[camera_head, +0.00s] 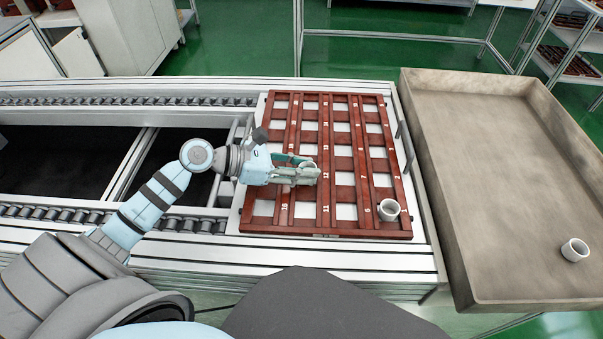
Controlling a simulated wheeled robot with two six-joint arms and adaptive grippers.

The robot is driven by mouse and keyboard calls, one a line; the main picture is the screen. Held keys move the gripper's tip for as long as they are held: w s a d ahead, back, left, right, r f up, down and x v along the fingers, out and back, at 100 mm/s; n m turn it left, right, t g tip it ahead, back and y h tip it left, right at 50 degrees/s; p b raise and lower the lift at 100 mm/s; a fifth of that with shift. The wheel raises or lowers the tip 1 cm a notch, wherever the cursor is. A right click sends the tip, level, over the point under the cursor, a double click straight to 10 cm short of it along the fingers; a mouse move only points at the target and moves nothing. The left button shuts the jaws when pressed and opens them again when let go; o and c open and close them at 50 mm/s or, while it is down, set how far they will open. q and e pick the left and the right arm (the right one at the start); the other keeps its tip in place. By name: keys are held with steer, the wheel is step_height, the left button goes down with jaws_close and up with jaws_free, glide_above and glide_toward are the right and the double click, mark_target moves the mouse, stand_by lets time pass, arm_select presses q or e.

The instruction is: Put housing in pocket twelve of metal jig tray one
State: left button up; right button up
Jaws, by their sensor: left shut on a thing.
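The metal jig tray (327,207) is a red-brown grid with white numbers, lying on a white plate on the conveyor. My left gripper (312,177) reaches in from the left and is over the grid just left of the number 12. A white, round, cup-like housing (389,211) stands in the front right corner pocket. Another white housing (574,250) is in the bin on the right. My right gripper is not in view.
The large grey-beige bin (483,292) has raised walls and is mostly empty. Conveyor rollers (120,100) and rails run left of the tray. Most other pockets of the tray look empty. A dark grey surface is at the bottom centre.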

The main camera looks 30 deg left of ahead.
arm_select(q)
steer(key=shift+s+f, duration=0.1)
steer(key=shift+f, duration=0.15)
